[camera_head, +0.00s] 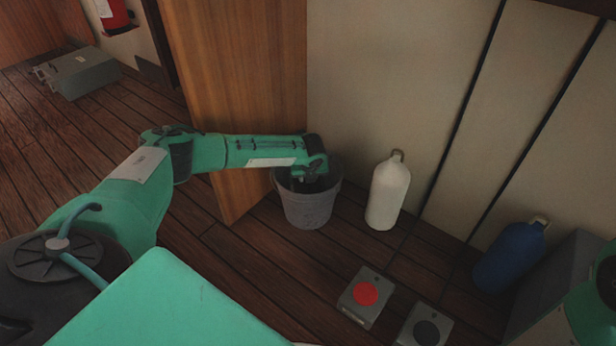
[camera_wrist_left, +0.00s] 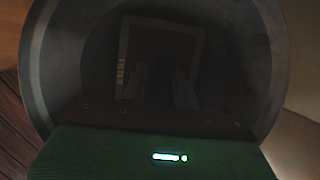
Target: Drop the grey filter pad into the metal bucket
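The metal bucket (camera_head: 309,209) is a grey pail standing on the plank floor beside the wooden panel. My left gripper (camera_head: 308,184) points down into its mouth, and the rim hides the fingertips in the head view. The left wrist view looks into the dark bucket, whose wall (camera_wrist_left: 55,75) curves around. The filter pad (camera_wrist_left: 160,36), a dark square with a paler border and lettering on its left side, shows inside the bucket below the gripper. Two dim fingers (camera_wrist_left: 161,84) stand apart in front of it, with nothing visible held between them. My right gripper is not in view.
A white bottle (camera_head: 388,194) stands right of the bucket against the wall. A blue bottle (camera_head: 510,257) is further right. Two grey boxes, one with a red button (camera_head: 365,293) and one with a black button (camera_head: 427,333), sit in front. A grey case (camera_head: 83,74) lies far left.

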